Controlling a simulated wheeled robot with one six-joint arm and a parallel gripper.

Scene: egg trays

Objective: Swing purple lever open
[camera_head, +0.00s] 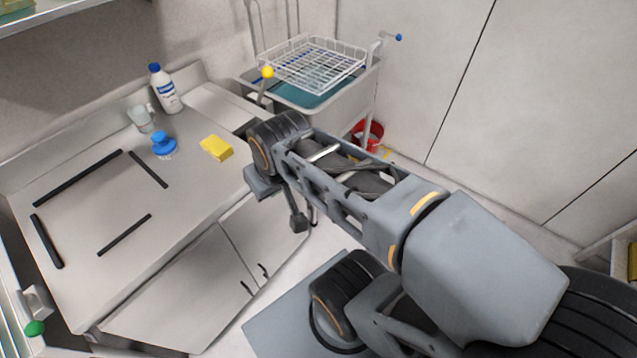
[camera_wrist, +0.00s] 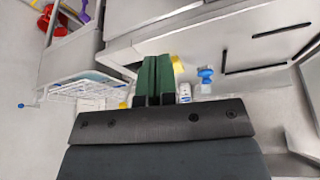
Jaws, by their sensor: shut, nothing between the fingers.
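A small purple shape (camera_wrist: 85,11) shows at the top left edge of the wrist view, beside a red object. It is cut off by the frame, and I cannot tell whether it is the purple lever. No purple lever shows in the head view. My gripper (camera_wrist: 155,62) has two green fingers pressed together, with nothing between them. It is apart from the purple shape. In the head view my arm reaches to the counter's right end and hides part of what lies behind it.
The counter (camera_head: 85,255) carries black bars, a yellow sponge (camera_head: 216,148), a blue-topped brush (camera_head: 163,145) and a white bottle (camera_head: 165,88). Levers with yellow (camera_head: 267,71), blue (camera_head: 398,37) and green (camera_head: 35,328) knobs show. A wire basket (camera_head: 312,62) sits over a sink; a red bucket (camera_head: 367,134) stands below.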

